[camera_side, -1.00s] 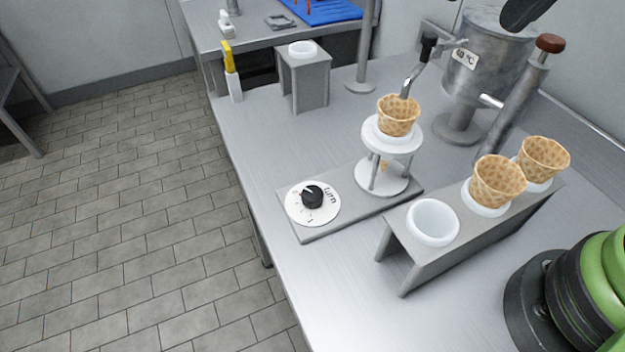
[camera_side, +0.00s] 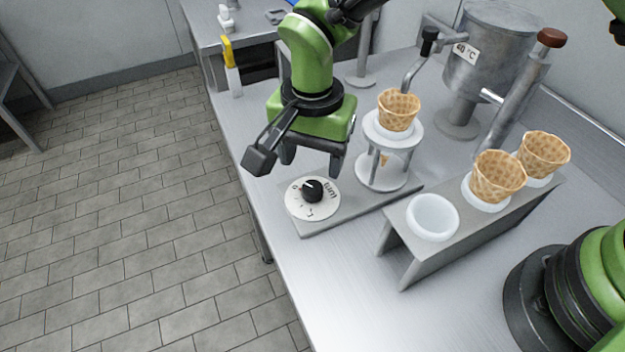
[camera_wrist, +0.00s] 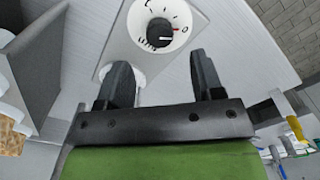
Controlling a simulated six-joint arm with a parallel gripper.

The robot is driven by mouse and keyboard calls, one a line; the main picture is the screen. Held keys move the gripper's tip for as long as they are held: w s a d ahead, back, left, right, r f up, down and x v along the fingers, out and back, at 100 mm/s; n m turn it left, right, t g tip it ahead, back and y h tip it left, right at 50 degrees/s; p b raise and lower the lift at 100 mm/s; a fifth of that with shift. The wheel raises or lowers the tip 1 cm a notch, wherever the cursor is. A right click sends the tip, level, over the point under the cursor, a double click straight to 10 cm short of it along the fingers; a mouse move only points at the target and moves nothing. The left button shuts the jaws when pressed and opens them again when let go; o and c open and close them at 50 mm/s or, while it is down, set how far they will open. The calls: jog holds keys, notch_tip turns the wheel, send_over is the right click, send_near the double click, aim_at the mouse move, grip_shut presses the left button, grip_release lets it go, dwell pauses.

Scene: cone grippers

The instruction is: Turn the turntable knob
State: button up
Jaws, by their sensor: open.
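The black turntable knob (camera_side: 313,191) sits on a white round dial (camera_side: 300,206) with printed marks, at the left end of a flat grey base. In the wrist view the knob (camera_wrist: 159,31) is at top centre, beyond the fingertips. My gripper (camera_side: 311,165) is open and empty, a little above and behind the knob, apart from it. In the wrist view its two dark fingers (camera_wrist: 160,78) are spread wide. The turntable stand (camera_side: 384,168) at the base's right end holds a waffle cone (camera_side: 398,110) upright.
A grey rack (camera_side: 450,238) at right holds two waffle cones (camera_side: 498,176) and has one empty white holder (camera_side: 432,217). A metal tank (camera_side: 490,60) with a spout stands behind the cone. The table front is clear.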

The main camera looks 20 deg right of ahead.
aim_at(312, 187)
notch_tip(312, 187, down, 6)
jog(key=shift+f, duration=0.15)
jog(key=c, duration=0.9)
